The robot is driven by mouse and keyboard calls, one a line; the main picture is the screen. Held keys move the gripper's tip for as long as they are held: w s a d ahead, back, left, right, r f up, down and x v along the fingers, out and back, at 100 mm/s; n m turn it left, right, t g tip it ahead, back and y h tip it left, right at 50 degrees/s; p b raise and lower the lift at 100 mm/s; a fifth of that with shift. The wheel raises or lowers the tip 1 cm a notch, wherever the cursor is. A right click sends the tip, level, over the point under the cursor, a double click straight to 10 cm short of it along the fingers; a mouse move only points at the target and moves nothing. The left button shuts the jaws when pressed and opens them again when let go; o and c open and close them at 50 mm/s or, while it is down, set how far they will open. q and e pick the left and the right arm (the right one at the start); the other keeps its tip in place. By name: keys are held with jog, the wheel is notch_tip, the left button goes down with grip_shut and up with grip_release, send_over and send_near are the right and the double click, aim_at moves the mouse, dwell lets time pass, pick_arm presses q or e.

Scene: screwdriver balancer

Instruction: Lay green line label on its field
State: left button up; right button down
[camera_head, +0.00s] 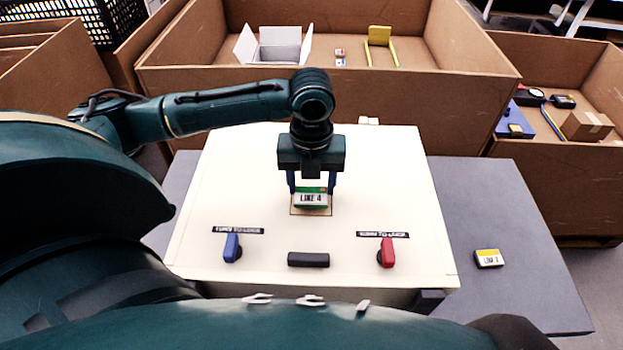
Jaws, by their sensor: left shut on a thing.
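The green line label (311,199) is a small block with a green edge and a white face reading "LINE 4". My left gripper (311,188) points down over the middle of the cream panel and is shut on the label, with a blue finger at each side. The label is at the outlined field (312,212) on the panel; part of the outline shows in front of it. I cannot tell whether the label touches the panel. My right gripper is not in view.
The cream panel (210,195) carries a blue knob (232,247), a black handle (308,260) and a red knob (387,252). A yellow-edged label (489,258) lies on the grey table (530,290) at right. Cardboard boxes (440,95) stand behind.

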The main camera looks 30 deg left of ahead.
pick_arm(q)
jog(key=shift+f+p, duration=0.3)
jog(key=shift+f, duration=0.05)
dwell(0.7)
jog(key=o, duration=1.1)
jog(key=shift+o, duration=0.2)
jog(key=shift+r, duration=0.1)
notch_tip(320, 180, up, 13)
